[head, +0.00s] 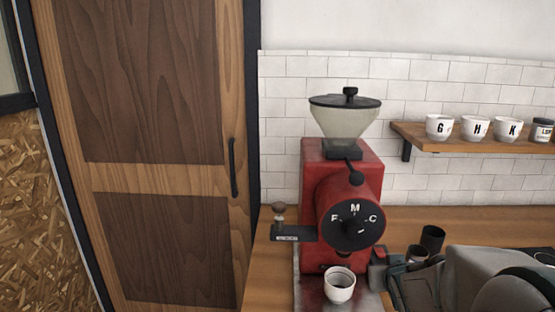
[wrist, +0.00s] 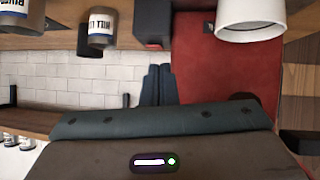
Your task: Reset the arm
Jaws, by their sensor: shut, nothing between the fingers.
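My arm reaches in from the lower right of the head view, and my gripper (head: 394,274) is low beside the right side of the red grinder (head: 311,190). In the wrist view the two dark fingers of my gripper (wrist: 158,84) lie together, with nothing between them. The wrist picture is upside down. The grinder's red body (wrist: 215,75) fills its right part. I cannot tell whether the fingers touch the grinder.
A white cup (head: 340,288) stands at the grinder's foot. Dark labelled cans (head: 432,238) stand on the wooden counter (head: 470,218) near my arm. A wall shelf (head: 420,140) holds lettered cups (head: 440,127). A wooden door (head: 150,80) is at left.

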